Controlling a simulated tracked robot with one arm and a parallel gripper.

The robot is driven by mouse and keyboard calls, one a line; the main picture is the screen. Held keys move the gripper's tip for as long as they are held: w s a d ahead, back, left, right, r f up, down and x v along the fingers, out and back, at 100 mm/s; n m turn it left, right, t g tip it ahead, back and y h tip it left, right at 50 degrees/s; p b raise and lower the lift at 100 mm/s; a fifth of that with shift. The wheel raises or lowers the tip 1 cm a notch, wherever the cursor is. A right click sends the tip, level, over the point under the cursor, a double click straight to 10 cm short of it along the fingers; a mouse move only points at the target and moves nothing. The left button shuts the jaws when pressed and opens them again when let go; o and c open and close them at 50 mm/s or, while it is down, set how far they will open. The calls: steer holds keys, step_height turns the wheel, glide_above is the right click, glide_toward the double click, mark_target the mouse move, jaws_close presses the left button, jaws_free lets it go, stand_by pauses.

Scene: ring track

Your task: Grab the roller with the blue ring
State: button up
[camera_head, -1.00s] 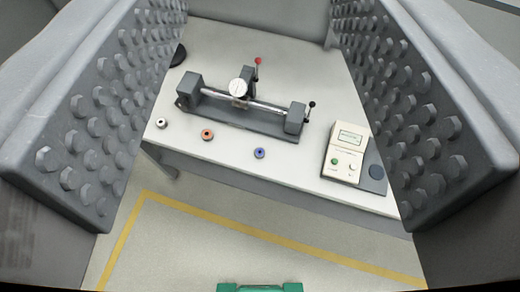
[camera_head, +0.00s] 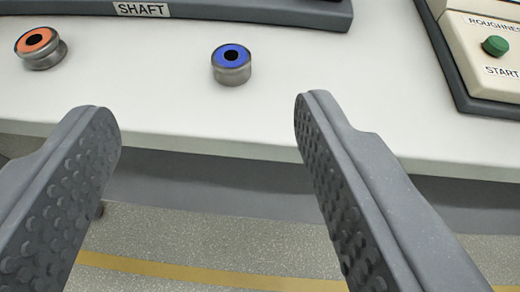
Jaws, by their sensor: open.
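The roller with the blue ring (camera_head: 231,66) stands upright on the white table. It is a short metal cylinder with a blue top face and a dark hole in the middle. My gripper (camera_head: 208,125) is open and empty. Its two studded fingers show at left and right, with their tips in front of the table's edge in the picture. The blue-ringed roller appears beyond the tips, between their two directions and a little right of the middle of the gap. Nothing touches it.
A roller with an orange ring (camera_head: 40,48) stands to the left on the white table (camera_head: 140,95). A dark base labelled SHAFT (camera_head: 200,10) runs along the back. A cream roughness device (camera_head: 490,50) with a green button stands at right. The table's front edge drops to the floor.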

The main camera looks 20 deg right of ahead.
step_height(320, 180, down, 3)
steer(key=p, duration=0.2)
glide_toward(232, 60)
steer(key=x, duration=0.3)
steer(key=shift+a+f, duration=0.1)
steer(key=shift+w+f, duration=0.1)
steer(key=shift+w, duration=0.35)
steer(key=shift+b+x, duration=0.65)
steer(key=shift+x, duration=1.9)
steer(key=c, duration=1.1)
